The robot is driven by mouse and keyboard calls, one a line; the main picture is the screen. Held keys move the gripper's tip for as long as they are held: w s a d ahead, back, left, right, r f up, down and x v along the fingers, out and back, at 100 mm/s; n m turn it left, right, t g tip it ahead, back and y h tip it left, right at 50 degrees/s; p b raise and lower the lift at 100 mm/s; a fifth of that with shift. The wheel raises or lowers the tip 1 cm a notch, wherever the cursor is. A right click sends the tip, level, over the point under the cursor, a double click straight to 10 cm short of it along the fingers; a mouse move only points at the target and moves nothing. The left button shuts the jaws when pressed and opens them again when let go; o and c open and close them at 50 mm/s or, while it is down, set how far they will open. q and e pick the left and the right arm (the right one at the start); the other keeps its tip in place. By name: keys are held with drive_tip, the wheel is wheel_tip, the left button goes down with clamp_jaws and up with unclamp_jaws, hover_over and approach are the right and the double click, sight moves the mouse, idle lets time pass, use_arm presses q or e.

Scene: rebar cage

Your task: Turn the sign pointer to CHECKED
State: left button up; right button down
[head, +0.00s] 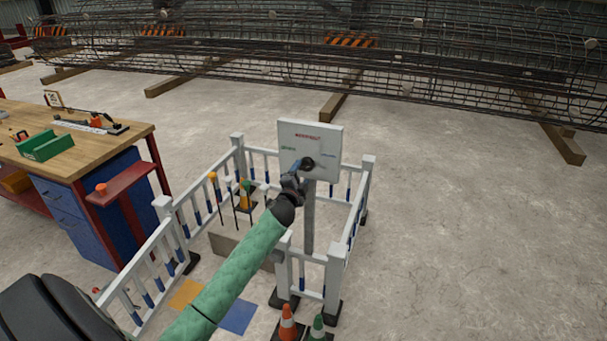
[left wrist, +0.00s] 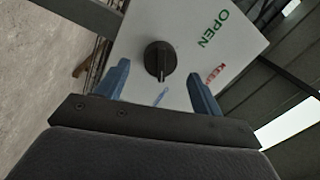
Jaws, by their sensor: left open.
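The white sign board (head: 330,143) stands on a post inside a small white fenced enclosure. It carries a red word at the top, a green word at left and a blue word at right. The dark round pointer knob (left wrist: 160,60) is on the board's face; in the left wrist view the green word reads OPEN, and the red and blue words are partly hidden or too small to read. My left gripper (left wrist: 158,71) is open, with its blue fingers on either side of the knob, apart from it. It also shows in front of the sign in the head view (head: 297,169). My right gripper is out of view.
White fence rails (head: 159,250) surround the sign. An orange cone (head: 288,324) and a green cone (head: 318,328) stand at the front. A wooden workbench (head: 95,145) with a green tray (head: 45,146) is at left. The rebar cage (head: 400,60) lies behind. Open floor is at right.

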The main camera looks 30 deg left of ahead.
use_arm(q)
drive_tip(key=b+v, duration=0.1)
drive_tip(key=v, duration=0.3)
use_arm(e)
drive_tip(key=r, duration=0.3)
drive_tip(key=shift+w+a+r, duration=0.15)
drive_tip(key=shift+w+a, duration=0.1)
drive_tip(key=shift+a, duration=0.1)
